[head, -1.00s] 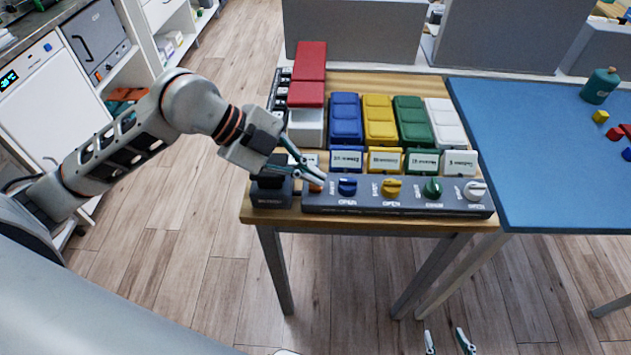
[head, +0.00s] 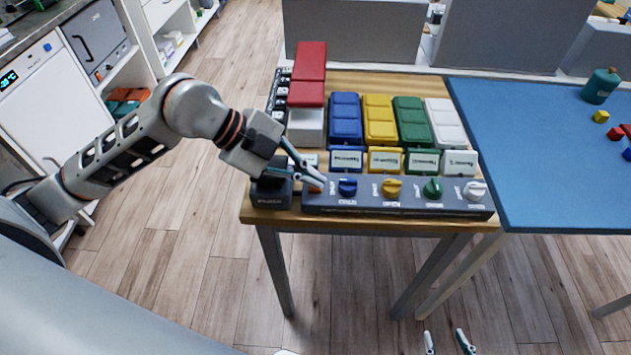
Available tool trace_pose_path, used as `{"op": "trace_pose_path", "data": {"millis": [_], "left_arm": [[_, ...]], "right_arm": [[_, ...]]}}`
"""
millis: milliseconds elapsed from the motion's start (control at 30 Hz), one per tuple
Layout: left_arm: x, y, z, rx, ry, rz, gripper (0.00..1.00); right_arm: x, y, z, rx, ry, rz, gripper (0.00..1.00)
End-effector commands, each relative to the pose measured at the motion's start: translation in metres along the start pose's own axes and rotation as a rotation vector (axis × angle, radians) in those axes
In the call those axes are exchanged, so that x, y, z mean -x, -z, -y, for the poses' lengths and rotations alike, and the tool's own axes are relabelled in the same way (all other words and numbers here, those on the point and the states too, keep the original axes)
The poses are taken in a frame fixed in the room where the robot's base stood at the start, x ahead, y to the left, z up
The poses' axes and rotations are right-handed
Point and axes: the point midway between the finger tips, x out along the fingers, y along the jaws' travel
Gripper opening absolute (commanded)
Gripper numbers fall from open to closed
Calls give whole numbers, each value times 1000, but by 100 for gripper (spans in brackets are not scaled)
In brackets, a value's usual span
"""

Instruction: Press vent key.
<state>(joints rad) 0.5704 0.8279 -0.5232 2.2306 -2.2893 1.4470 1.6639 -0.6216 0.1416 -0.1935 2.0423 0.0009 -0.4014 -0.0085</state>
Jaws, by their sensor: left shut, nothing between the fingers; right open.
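My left gripper (head: 316,186) is shut and empty. Its fingertips are at the left end of the dark control panel (head: 400,208), over an orange-brown key (head: 313,190) that they partly cover. I cannot tell whether they touch it or how far it is pressed. The panel also carries a blue knob (head: 347,187), a yellow knob (head: 392,187), a green knob (head: 432,188) and a white knob (head: 475,189) in a row. A small dark block (head: 271,194) stands left of the panel, partly under the gripper. My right gripper (head: 447,343) is open and empty at the bottom edge, below the table.
Behind the panel stand blue (head: 346,120), yellow (head: 380,121), green (head: 413,122) and white (head: 446,123) blocks with labelled boxes before them. Red blocks (head: 307,94) stand at the back left. A blue-topped table (head: 530,160) adjoins at right. The floor in front is clear.

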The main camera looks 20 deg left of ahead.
Motion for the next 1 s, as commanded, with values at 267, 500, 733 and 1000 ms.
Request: {"op": "trace_pose_path", "data": {"millis": [267,500,733,1000], "left_arm": [[2,1,1,1,-2,1,0],[9,6,6,0,0,2,0],[14,9,10,1,-1,1,0],[13,9,9,2,-2,0,0]], "right_arm": [[1,4,-1,1,-2,-5,42],[4,17,-5,4,-6,-20,42],[7,28,-8,6,-10,-31,42],[6,27,-8,5,-10,-31,42]]}}
